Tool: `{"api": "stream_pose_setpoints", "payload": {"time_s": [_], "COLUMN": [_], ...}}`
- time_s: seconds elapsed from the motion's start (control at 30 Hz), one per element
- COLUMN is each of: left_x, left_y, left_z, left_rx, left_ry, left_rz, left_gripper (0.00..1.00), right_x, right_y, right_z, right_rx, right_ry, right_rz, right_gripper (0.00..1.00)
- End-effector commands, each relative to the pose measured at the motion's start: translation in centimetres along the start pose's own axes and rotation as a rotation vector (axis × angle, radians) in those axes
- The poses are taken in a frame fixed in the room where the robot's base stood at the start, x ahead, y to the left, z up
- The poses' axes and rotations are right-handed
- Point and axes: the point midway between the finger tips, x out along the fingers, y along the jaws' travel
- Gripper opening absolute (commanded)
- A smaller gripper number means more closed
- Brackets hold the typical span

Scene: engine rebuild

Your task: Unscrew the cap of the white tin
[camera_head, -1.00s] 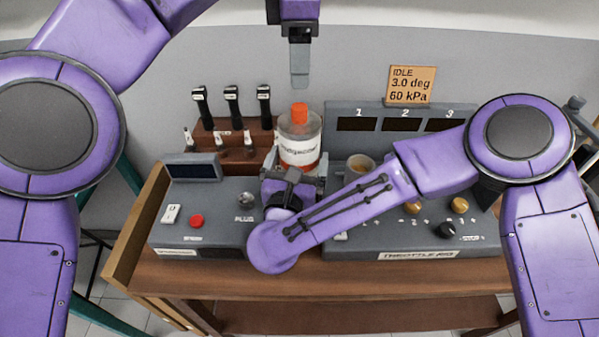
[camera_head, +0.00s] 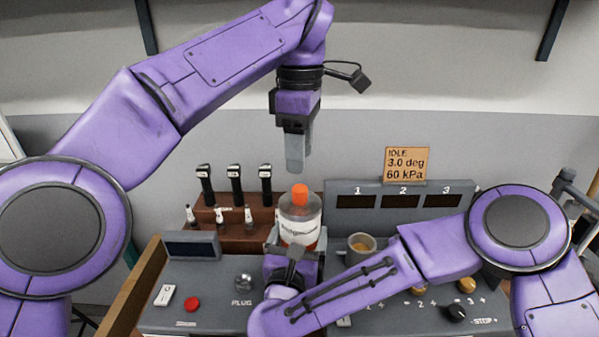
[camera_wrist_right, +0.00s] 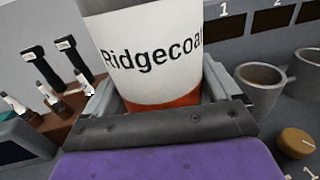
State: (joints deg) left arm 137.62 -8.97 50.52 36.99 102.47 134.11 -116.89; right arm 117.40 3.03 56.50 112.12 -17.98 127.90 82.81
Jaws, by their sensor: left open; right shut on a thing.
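The white tin (camera_head: 299,229) is a clear-topped container with a white label and an orange-red band at its base. Its orange cap (camera_head: 300,194) is on top. My right gripper (camera_head: 296,250) is shut on the tin's lower part from the front. In the right wrist view the tin (camera_wrist_right: 150,50) stands between the fingers, its label reading "Ridgecoa" before the edge cuts it off. My left gripper (camera_head: 295,155) points down above the cap, apart from it, and nothing shows between its fingers. Whether the tin touches the surface beneath is hidden by my right arm.
A brown rack (camera_head: 228,235) with black-handled tools stands left of the tin. A grey cup (camera_head: 361,247) is close on its right, before the numbered display panel (camera_head: 400,198). A console (camera_head: 190,285) with a red button lies front left.

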Motion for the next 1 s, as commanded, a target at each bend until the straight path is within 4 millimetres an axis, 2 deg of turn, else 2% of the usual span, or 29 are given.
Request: {"api": "stream_pose_setpoints", "payload": {"time_s": [0.2, 0.3, 0.4, 0.57, 0.8, 1.0], "left_x": [0.0, 0.0, 0.0, 1.0, 5.2, 7.6], "left_y": [0.0, 0.0, 0.0, 0.0, -0.1, 0.0], "left_z": [0.0, 0.0, 0.0, -0.1, -0.1, 0.0], "left_rx": [0.553, 0.752, 0.874, 0.933, 0.931, 0.928], "left_ry": [0.000, -0.001, -0.001, -0.002, -0.003, -0.002], "left_rz": [0.000, 0.000, 0.000, -0.005, -0.003, -0.001], "left_gripper": [0.51, 0.51, 0.51, 0.51, 0.51, 0.51], "right_x": [0.0, 0.0, 0.0, -0.1, -0.1, -0.1], "right_y": [0.0, 0.0, 0.0, 0.0, 0.0, 0.0], "right_z": [-0.1, -0.1, -0.1, -0.1, -0.1, -0.2], "right_rx": [0.000, 0.000, 0.000, 0.000, -0.001, -0.001], "right_ry": [0.002, 0.002, 0.003, 0.003, 0.003, 0.003], "right_rz": [-0.001, -0.001, -0.001, -0.001, -0.001, -0.001], "right_gripper": [0.05, 0.05, 0.05, 0.05, 0.05, 0.05]}}
